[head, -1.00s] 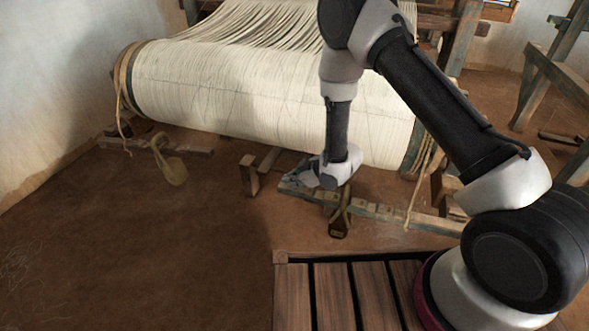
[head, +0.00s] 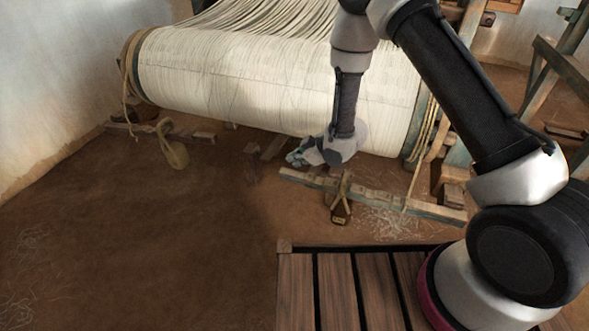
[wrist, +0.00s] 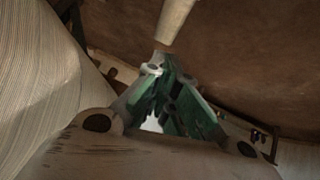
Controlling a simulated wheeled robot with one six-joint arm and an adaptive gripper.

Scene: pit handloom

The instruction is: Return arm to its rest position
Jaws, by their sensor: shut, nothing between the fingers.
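My gripper (head: 300,156) is in the head view, in front of the lower part of the wound warp roll and above the floor, pointing left. In the wrist view my gripper (wrist: 163,75) shows green fingers that come together, with nothing between them. My arm reaches from the lower right up and then down to it, and covers part of the warp roll (head: 240,75). The gripper is apart from the wooden bar below it.
A wooden bar (head: 440,210) lies low in front of the roll, with a corded weight (head: 341,212) by it. Another weight (head: 175,153) hangs at the left. A slatted wooden deck (head: 297,290) is at the bottom. The brown floor (head: 130,240) at left is clear.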

